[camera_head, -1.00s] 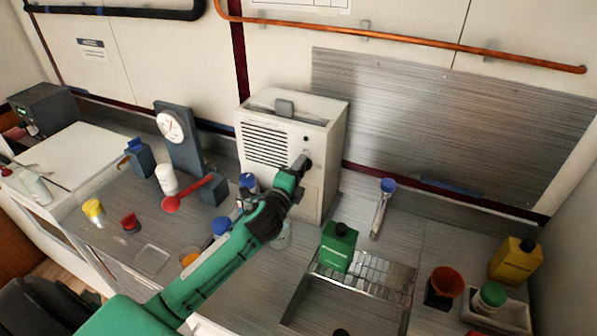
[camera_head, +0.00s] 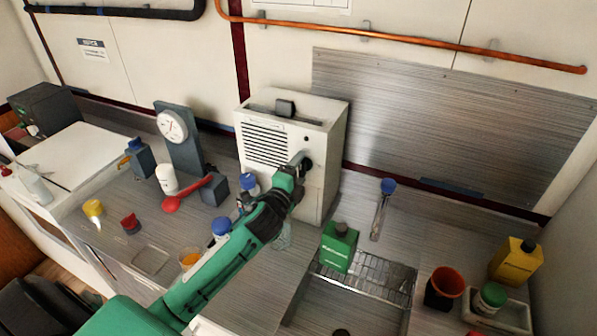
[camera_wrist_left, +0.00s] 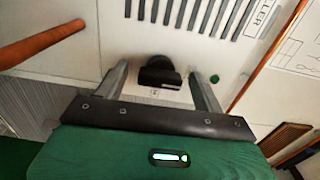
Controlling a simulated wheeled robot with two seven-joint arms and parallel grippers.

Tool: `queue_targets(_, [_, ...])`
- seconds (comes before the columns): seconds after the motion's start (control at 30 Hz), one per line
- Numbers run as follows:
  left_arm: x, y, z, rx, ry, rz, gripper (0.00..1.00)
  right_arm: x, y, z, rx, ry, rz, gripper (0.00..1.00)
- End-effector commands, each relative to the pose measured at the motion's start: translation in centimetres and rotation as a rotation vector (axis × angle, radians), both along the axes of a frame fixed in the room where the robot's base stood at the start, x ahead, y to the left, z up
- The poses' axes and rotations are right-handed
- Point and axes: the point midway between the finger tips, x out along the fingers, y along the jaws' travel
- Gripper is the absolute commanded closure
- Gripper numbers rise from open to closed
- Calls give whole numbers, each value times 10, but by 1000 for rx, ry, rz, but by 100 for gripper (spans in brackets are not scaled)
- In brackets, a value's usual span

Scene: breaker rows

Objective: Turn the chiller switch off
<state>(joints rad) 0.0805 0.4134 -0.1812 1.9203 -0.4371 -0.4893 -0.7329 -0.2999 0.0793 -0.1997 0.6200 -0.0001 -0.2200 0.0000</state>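The chiller (camera_head: 318,125) is a white upright box with a slatted vent, standing against the back wall. Its black switch knob (camera_wrist_left: 160,74) shows in the left wrist view, below the vent slots and lettering ending in "LLER". My left gripper (camera_head: 300,162) is at the chiller's front face in the head view. In the left wrist view, its two fingers (camera_wrist_left: 158,82) are apart, one on each side of the knob, with gaps visible. A small green lamp (camera_wrist_left: 214,78) is beside the knob. My right gripper is not in view.
A green container (camera_head: 338,250) stands by a wire rack (camera_head: 375,280) right of my arm. A copper pipe (camera_head: 400,38) runs along the wall above.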

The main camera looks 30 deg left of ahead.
Motion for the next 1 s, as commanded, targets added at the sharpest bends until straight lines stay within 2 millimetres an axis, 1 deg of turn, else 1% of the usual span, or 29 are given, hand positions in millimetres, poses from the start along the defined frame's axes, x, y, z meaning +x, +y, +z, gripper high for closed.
queue_targets(0.27, [-1, 0, 0, 1, -1, 0, 31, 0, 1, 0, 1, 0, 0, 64])
queue_targets(0.37, [-6, 0, -1, 1, -1, -1, 31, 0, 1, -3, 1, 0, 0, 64])
queue_targets(0.43, [-14, -1, -2, 2, 0, 0, 31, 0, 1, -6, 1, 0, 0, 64])
queue_targets(0.57, [-36, -2, -4, 2, 0, -1, 31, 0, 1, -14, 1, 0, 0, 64])
queue_targets(0.8, [-85, -5, -4, 1, 1, -2, 31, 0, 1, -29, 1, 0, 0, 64])
queue_targets(1.0, [-118, -7, -3, 1, 1, -1, 31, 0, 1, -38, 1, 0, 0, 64])
